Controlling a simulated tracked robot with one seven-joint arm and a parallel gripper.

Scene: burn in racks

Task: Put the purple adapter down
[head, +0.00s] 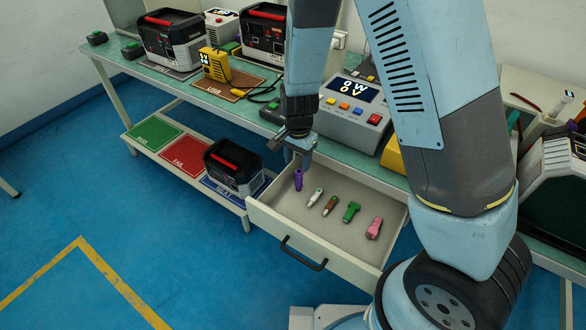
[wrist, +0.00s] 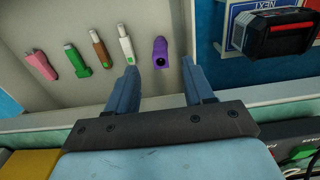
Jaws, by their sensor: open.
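The purple adapter (head: 298,180) lies in the open drawer (head: 384,254), at the left end of a row of adapters. In the wrist view the purple adapter (wrist: 160,52) shows between and beyond my fingertips, with clear space on both sides. My gripper (head: 299,158) is over the drawer's left part, just above the purple adapter. In the wrist view my gripper (wrist: 159,68) is open, with nothing between its fingers. Whether the adapter rests fully flat on the drawer floor is hard to tell.
Beside it in the drawer lie a white adapter (head: 315,197), a brown one (head: 330,205), a green one (head: 351,212) and a pink one (head: 374,228). A black power station (head: 233,168) stands on the low shelf to the left. A grey meter (head: 352,112) stands on the bench above.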

